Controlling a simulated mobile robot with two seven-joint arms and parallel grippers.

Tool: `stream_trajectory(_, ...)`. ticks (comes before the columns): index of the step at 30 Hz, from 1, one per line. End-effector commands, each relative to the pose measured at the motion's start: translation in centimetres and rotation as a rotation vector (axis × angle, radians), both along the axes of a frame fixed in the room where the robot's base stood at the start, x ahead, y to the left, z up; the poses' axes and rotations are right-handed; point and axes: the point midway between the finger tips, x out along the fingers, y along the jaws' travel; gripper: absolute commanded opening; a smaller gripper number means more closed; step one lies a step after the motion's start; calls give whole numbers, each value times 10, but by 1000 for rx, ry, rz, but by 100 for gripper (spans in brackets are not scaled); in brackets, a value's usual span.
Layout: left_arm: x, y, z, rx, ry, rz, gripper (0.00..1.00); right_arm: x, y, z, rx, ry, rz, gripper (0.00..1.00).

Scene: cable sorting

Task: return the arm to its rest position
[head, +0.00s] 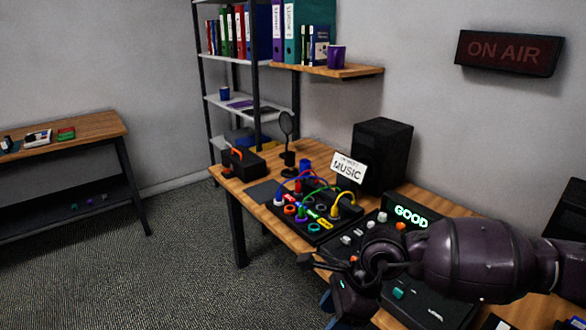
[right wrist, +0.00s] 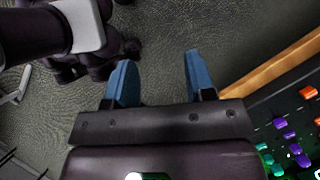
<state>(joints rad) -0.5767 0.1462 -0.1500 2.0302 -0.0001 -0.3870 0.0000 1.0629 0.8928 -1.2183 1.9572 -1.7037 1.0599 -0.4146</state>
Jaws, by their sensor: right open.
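My right arm comes in from the right in the head view, and its gripper (head: 332,304) hangs low beside the table's front edge. In the right wrist view the gripper (right wrist: 159,68) has its two blue fingers apart with nothing between them, over the carpet. My left gripper is in neither view. The black cable box (head: 312,229) with red, green, yellow and other coloured cables and plugs sits on the table, away from my gripper. My right forearm hides part of the table's right side.
The wooden table edge (right wrist: 270,72) runs close to the right finger. A control panel with coloured knobs (right wrist: 291,136) lies beyond it. A green GOOD display (head: 411,217), a black speaker (head: 381,156) and a MUSIC sign (head: 348,168) stand on the table. Carpet is open at left.

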Motion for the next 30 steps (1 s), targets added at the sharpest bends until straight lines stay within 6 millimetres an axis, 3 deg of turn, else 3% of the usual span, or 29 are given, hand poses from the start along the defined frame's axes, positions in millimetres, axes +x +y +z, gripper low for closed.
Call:
stream_trajectory(6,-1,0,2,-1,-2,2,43,-6,79,79,488,257,-239,50)
stream_trajectory(9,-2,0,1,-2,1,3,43,-6,103,114,721,446,-384,50)
stream_trajectory(12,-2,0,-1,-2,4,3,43,2,113,143,937,663,-551,50)
stream_trajectory(16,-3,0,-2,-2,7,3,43,23,105,166,1185,960,-794,50)
stream_trajectory(20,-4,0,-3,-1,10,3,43,47,81,165,1371,1234,-1031,50)
stream_trajectory(23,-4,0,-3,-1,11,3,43,62,57,151,1482,1429,-1211,50)
stream_trajectory(30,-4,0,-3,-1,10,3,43,76,-10,83,1672,1841,-1623,50)
